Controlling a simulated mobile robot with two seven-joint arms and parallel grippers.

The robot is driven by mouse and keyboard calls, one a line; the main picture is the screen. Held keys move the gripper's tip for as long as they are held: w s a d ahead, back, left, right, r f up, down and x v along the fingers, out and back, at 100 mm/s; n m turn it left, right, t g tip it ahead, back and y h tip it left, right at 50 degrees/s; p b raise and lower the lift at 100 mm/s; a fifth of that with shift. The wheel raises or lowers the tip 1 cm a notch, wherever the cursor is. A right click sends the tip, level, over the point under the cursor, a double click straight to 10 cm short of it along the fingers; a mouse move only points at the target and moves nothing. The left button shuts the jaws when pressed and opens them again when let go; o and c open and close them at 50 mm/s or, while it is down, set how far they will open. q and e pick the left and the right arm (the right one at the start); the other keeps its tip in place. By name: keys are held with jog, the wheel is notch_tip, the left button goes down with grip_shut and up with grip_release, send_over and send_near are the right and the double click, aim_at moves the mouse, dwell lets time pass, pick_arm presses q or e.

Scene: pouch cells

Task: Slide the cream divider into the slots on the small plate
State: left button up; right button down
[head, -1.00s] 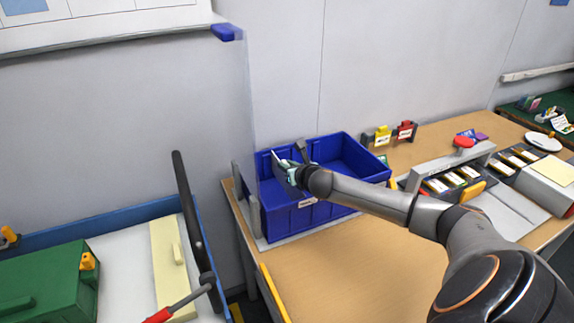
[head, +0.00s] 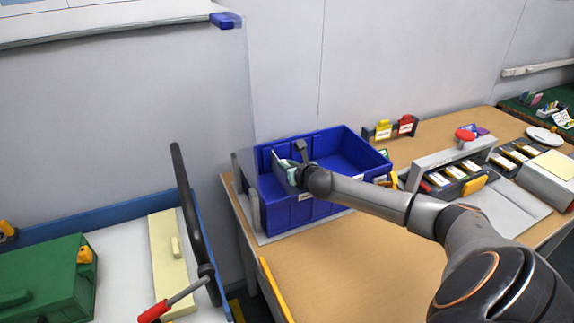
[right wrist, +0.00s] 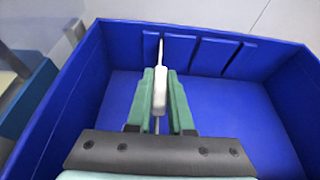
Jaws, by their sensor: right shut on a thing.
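The divider's lower part is hidden by the bin front and gripper. A small white label plate (head: 305,197) is on the bin's front. My left gripper is out of view.
A cream panel with a handle (head: 164,250) lies on the left bench beside a black bar (head: 186,210) and green box (head: 45,278). A grey rack (head: 450,153) is to the right.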

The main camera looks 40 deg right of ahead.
jog(key=c, duration=0.7)
grip_release()
jog(key=shift+f, duration=0.25)
jog(key=shift+c, duration=0.2)
jog(key=shift+a, duration=0.1)
jog(key=shift+s, duration=0.1)
jog(key=shift+s+a+r, duration=0.1)
jog(key=shift+s+a, duration=0.05)
jog(key=shift+s, duration=0.4)
jog(key=v, duration=1)
jog(key=shift+r, duration=0.4)
jog(key=shift+s+r+p, duration=0.3)
jog(key=shift+s+p, duration=0.05)
jog(key=shift+s, duration=0.1)
jog(key=shift+a, duration=0.1)
